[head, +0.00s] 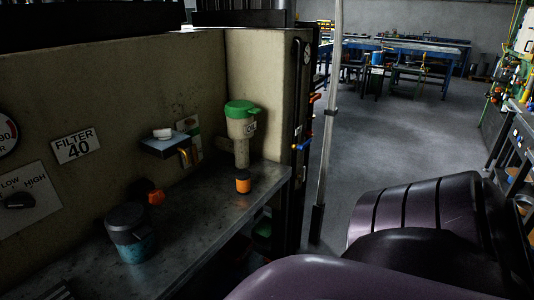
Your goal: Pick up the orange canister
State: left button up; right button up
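A small orange canister (243,182) with a dark lid stands upright on the grey metal shelf, near its right end. It stands just in front of a pale bottle-shaped container (242,135) with a green cap. Another orange piece (155,197) lies farther left against the wall, partly in shadow; I cannot tell what it is. Purple and black links of my own arm fill the lower right. Neither of my grippers shows in the head view.
A teal pot with a dark lid (130,233) stands at the shelf's left front. A small wall bracket (170,145) juts out above the shelf (195,222). A thin pole (326,130) rises right of the cabinet. Open floor (400,130) lies beyond, with blue workbenches (410,52) at the back.

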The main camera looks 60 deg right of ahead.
aim_at(243, 177)
jog(key=z, duration=1.85)
jog(key=i+l+u, duration=0.15)
jog(key=l, duration=0.3)
jog(key=i+l+u, duration=0.15)
jog(key=i+l, duration=0.15)
jog(key=l, duration=0.2)
jog(key=i+l+u, duration=0.1)
jog(key=l, duration=0.4)
jog(key=i+l+u, duration=0.15)
jog(key=i+l, duration=0.15)
jog(key=l, duration=0.2)
jog(key=i+l+u, duration=0.15)
jog(key=l, duration=0.4)
jog(key=i+l+u, duration=0.15)
jog(key=l, duration=0.4)
jog(key=l+u, duration=0.1)
jog(key=l, duration=0.45)
jog(key=i+l+u, duration=0.15)
jog(key=l, duration=0.45)
